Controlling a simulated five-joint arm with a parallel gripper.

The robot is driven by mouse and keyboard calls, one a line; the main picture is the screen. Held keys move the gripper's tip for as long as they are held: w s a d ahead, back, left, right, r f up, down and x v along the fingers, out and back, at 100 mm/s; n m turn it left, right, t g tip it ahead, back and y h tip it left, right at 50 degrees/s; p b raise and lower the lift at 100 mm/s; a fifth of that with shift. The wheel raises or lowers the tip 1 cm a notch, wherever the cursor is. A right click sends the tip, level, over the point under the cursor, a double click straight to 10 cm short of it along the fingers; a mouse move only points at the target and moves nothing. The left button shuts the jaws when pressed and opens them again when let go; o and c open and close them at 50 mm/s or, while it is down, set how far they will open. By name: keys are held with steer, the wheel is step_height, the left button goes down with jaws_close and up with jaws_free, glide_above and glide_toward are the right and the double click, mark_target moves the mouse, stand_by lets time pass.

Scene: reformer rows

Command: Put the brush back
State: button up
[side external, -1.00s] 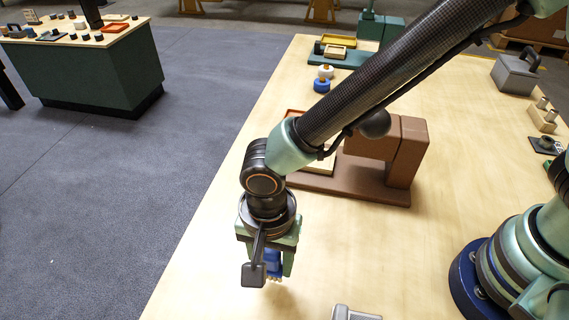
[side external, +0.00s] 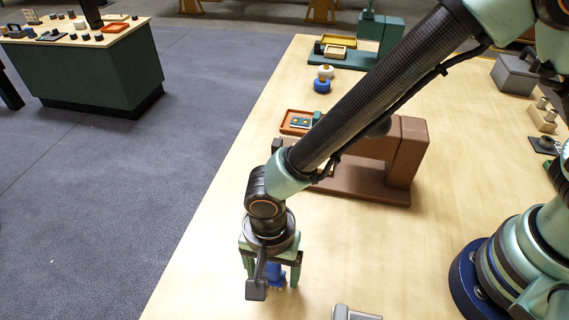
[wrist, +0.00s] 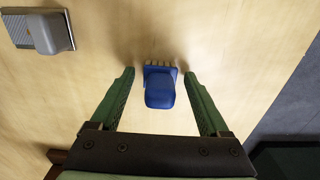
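The brush (wrist: 160,92) has a blue body and a row of pale bristles at one edge. In the wrist view it is between the two green fingers of my gripper (wrist: 160,92), with a clear gap on each side. In the side view my gripper (side external: 273,275) points down over the bare front part of the table, and the blue brush (side external: 276,272) shows between its fingers, partly hidden. The gripper is open. The brush appears to be on the tabletop, but its exact contact with the table is hard to tell.
A grey block on a plate (wrist: 45,32) is at the wrist view's upper left. A brown machine (side external: 405,150) and an orange tray (side external: 297,121) stand behind my gripper. Blue and white round pieces (side external: 322,84) are farther back. The table's left edge is close.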

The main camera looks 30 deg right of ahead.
steer(key=shift+r, duration=0.1)
step_height(320, 180, up, 12)
steer(key=shift+r, duration=0.1)
stand_by(0.4)
steer(key=w+d+r+n+t+y, duration=0.1)
steer(key=w+d+r+n+t, duration=0.1)
steer(key=w+d+r, duration=0.5)
steer(key=w+d+r+n+t, duration=0.1)
steer(key=d+r, duration=0.1)
steer(key=d, duration=0.4)
steer(key=w+d+r+n+t, duration=0.1)
steer(key=d+n, duration=0.1)
steer(key=d, duration=0.5)
steer(key=d+r+n+t, duration=0.1)
steer(key=d+r, duration=0.1)
steer(key=d, duration=0.5)
steer(key=shift+w+r+n+t, duration=0.3)
steer(key=shift+w+r, duration=0.05)
steer(key=shift+w, duration=0.05)
steer(key=s+d+f+n+h, duration=0.1)
steer(key=s+d+n, duration=0.1)
steer(key=s+d, duration=0.3)
steer(key=shift+d, duration=0.5)
